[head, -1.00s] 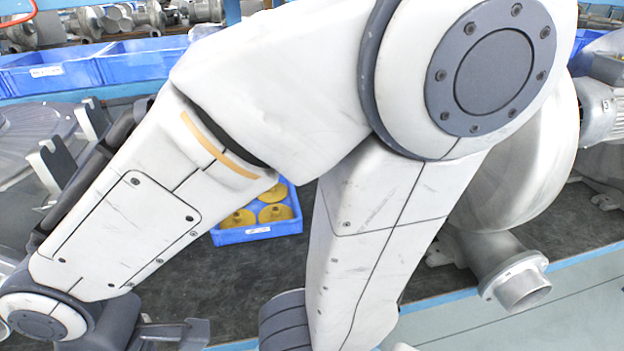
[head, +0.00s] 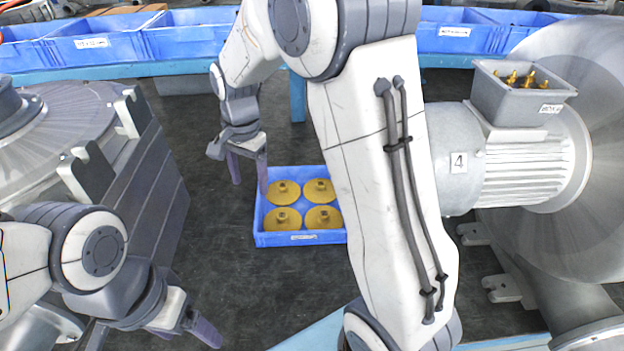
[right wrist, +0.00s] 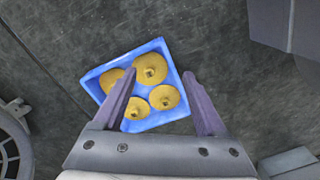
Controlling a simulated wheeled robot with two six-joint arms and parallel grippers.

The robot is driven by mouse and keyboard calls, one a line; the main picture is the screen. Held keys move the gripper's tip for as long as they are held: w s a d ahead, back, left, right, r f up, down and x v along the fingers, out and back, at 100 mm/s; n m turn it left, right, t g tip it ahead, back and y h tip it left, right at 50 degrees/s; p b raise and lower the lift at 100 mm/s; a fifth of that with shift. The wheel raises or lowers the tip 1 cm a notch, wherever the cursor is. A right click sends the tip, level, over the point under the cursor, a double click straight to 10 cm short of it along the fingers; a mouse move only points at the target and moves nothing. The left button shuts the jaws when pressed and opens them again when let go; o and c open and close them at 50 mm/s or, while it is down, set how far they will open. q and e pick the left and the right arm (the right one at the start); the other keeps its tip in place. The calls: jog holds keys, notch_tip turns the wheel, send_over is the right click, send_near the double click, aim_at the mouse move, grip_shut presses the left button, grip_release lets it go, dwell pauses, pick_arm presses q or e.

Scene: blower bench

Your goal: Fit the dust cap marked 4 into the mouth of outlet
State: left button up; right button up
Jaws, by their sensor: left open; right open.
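Several round yellow dust caps with central knobs, one of them at the front left (head: 282,220), lie in a blue tray (head: 258,240). I cannot read any number on them. My right gripper (head: 249,176) is open and empty, beside the tray's far left corner in the head view. In the right wrist view its fingers (right wrist: 158,78) point toward the tray (right wrist: 95,80) from above, and the left finger partly covers the caps. My left gripper (head: 186,328) is open and empty at the lower left. The outlet (head: 598,336) shows only partly at the lower right; its mouth is hidden.
A grey machine (head: 150,190) stands at the left. Blue bins (head: 110,42) line the back. Dark bench surface around the tray is clear. My right arm crosses the middle.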

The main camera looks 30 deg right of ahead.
jog(key=w+d+f+m, duration=0.4)
jog(key=w+d+m, duration=0.35)
jog(key=d, duration=0.45)
jog(key=m+p, duration=0.2)
jog(key=m, duration=0.6)
send_over(321, 183)
jog(key=d, duration=0.1)
notch_tip(321, 183, down, 10)
jog(key=shift+s+f, duration=0.15)
jog(key=shift+f, duration=0.05)
jog(key=f, duration=0.2)
jog(key=a+f+p, duration=0.1)
jog(key=f, duration=0.1)
jog(key=shift+f, duration=0.35)
jog(key=shift+f+p, duration=0.3)
jog(key=shift+f, duration=0.2)
grip_shut()
